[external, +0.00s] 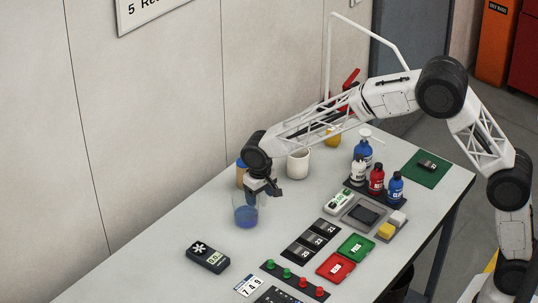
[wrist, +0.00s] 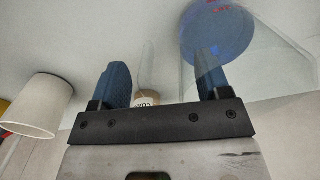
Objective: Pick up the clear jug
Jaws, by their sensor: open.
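The clear jug (external: 246,213) stands upright on the grey table, with blue at its bottom. In the wrist view the jug (wrist: 268,62) is at the upper right, its round blue part near the top edge. My gripper (external: 267,188) is just above and beside the jug's rim in the external view. In the wrist view its two dark blue fingers are apart, with nothing held between them (wrist: 160,78). The right finger overlaps the jug's blue part; I cannot tell whether it is inside the jug or in front of it. A thin clear curved edge shows between the fingers.
A tan jar (external: 241,172) stands close behind the jug. A white cup (external: 298,164) is to the right, with bottles (external: 376,180) beyond it. A meter (external: 207,257) lies in front of the jug. Small trays (external: 336,266) fill the front right.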

